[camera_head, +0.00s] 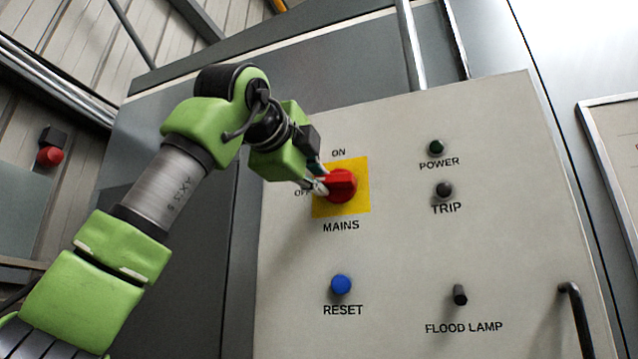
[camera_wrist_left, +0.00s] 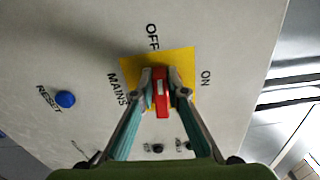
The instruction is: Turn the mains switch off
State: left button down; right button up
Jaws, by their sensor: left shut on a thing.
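The red mains switch (camera_head: 341,185) sits on a yellow plate (camera_head: 356,208) above the word MAINS, with ON above it and OFF to its left. Its raised handle lies sideways in the head view, in line with OFF. In the left wrist view the switch handle (camera_wrist_left: 161,108) also runs along the line toward the OFF label (camera_wrist_left: 152,38), not toward the ON label (camera_wrist_left: 205,79). My left gripper (camera_head: 318,184) is shut on the handle, with one finger on each side in the left wrist view (camera_wrist_left: 161,90). My right gripper is not in view.
The panel also carries a blue RESET button (camera_head: 341,285), a black FLOOD LAMP knob (camera_head: 460,295), and dark POWER (camera_head: 436,148) and TRIP (camera_head: 444,190) lamps. A black bar handle (camera_head: 577,315) stands out at the lower right. The panel face around the switch is clear.

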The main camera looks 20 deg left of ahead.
pick_arm(q)
jog(key=shift+f+n, duration=0.2)
jog(key=shift+n, duration=0.4)
jog(key=c, duration=2)
grip_release()
jog(key=shift+s+a, duration=0.1)
jog(key=s, duration=1.2)
jog(key=shift+a, duration=0.2)
